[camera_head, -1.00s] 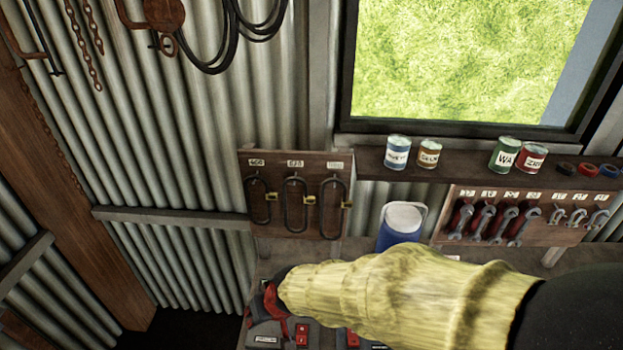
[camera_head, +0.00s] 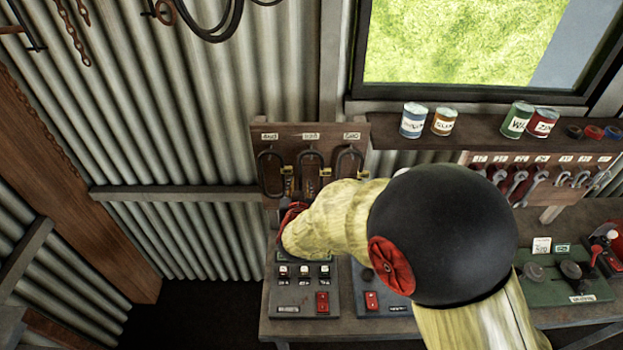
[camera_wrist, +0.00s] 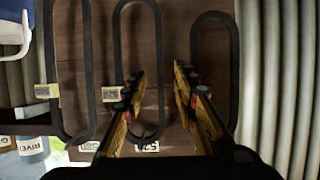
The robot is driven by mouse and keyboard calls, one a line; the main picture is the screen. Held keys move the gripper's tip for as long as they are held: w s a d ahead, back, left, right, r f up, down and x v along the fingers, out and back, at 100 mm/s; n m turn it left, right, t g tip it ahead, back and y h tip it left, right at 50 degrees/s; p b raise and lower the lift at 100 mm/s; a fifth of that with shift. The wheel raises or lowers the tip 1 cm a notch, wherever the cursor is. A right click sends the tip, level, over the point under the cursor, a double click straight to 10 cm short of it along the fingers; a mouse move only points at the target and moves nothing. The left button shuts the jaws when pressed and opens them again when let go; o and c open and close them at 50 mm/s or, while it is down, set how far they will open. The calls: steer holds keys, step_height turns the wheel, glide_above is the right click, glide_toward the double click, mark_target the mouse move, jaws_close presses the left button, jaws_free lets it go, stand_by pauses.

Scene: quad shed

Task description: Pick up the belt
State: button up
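Three black looped belts hang side by side on a brown wooden board (camera_head: 260,132), each with a small yellow tag: a left belt (camera_head: 261,175), a middle belt (camera_head: 299,160) and a right belt (camera_head: 336,165). The wrist view shows them upside down, with the middle belt (camera_wrist: 118,40) and the head view's left belt (camera_wrist: 235,60) near my fingers. My gripper (camera_wrist: 159,72) is open and empty, pointing at the board. The middle belt's right strand shows between the fingers. The other belt's near strand is partly behind the right finger. In the head view my arm hides the board's lower part.
A bench holds switch boxes (camera_head: 305,290) below the board and a green control panel (camera_head: 565,290) to the right. Paint cans (camera_head: 414,120) stand on a shelf under the window. Wrenches hang on a rack (camera_head: 480,160). Corrugated wall (camera_head: 170,120) lies left.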

mark_target(300, 180)
steer(key=x, duration=0.4)
steer(key=shift+w+p, duration=0.4)
steer(key=shift+w, duration=0.05)
jaws_close()
stand_by(0.3)
